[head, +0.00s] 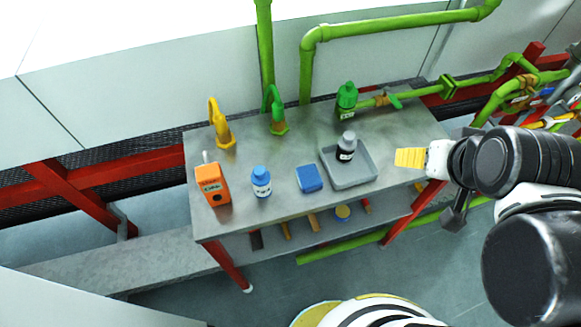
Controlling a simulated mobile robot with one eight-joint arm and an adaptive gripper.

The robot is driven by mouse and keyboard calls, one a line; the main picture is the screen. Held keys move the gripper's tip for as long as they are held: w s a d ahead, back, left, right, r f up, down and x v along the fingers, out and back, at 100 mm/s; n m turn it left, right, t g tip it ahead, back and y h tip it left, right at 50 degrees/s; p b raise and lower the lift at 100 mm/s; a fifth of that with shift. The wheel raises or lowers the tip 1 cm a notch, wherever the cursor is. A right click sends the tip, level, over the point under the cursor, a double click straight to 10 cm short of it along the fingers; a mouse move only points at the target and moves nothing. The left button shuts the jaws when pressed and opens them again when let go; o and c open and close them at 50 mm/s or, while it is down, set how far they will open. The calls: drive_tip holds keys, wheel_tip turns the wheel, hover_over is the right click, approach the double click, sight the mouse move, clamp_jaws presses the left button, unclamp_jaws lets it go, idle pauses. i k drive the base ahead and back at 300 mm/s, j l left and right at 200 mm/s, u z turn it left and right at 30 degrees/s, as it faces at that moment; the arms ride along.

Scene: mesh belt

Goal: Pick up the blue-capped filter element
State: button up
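The blue-capped filter element (261,182) is a small white cylinder with a blue top and a label. It stands upright at the front left of the grey metal table, between an orange box and a blue block. My gripper (412,159) shows at the table's right edge, well to the right of the filter element and apart from it. A yellow ribbed part on a white piece shows at its tip. I cannot tell if its fingers are open or shut.
The table (240,220) also bears an orange box (212,184), a blue block (309,178), a grey tray (366,178) with a dark bottle (346,147), a green bottle (347,97), and yellow (220,125) and green (277,110) hooked fittings. Green pipes run behind.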

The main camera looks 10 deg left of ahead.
sight(260, 177)
drive_tip(key=u, duration=1.35)
drive_tip(key=k+j+z, duration=0.5)
drive_tip(key=k+j, duration=0.25)
drive_tip(key=k, duration=0.15)
